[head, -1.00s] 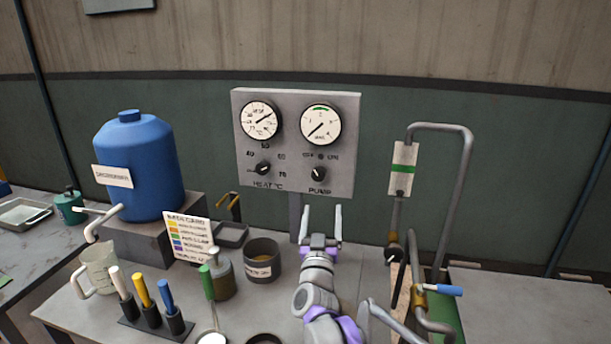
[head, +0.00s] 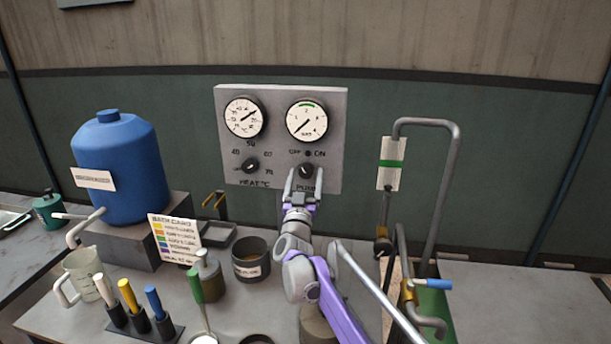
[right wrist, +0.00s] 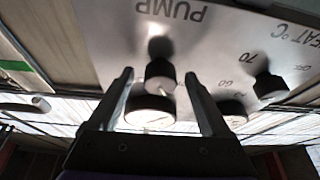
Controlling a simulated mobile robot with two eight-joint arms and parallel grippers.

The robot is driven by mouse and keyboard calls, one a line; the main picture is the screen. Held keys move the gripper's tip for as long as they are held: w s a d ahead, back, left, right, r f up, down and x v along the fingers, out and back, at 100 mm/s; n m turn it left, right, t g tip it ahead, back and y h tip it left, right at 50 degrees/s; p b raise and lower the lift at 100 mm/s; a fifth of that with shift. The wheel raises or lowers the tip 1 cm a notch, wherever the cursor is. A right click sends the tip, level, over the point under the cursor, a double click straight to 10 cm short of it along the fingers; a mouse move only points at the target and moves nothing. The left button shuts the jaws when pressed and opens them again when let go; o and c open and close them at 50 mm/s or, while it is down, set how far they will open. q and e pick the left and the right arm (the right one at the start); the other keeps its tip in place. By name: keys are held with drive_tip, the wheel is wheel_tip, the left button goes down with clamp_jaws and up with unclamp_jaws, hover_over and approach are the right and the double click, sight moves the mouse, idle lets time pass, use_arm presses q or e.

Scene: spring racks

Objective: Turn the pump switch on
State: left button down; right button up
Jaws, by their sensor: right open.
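The pump switch (head: 306,170) is a black knob on the grey panel (head: 333,130), below the right gauge and between the OFF and ON marks. It also shows in the right wrist view (right wrist: 160,75), between my fingertips in the picture. My right gripper (head: 302,182) is open in front of the knob, one finger to each side of it. It also shows in the right wrist view (right wrist: 159,85). I cannot tell whether the fingers touch the knob. My left gripper is not in view.
The heat knob (head: 250,166) sits left of the pump switch. A blue tank (head: 118,165), a card (head: 174,240), a dark pot (head: 251,260) and coloured-handled tools (head: 133,300) stand to the left. Bent grey pipes (head: 452,190) rise on the right.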

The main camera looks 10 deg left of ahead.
drive_tip(key=shift+w, duration=0.2)
drive_tip(key=shift+c, duration=0.4)
clamp_jaws()
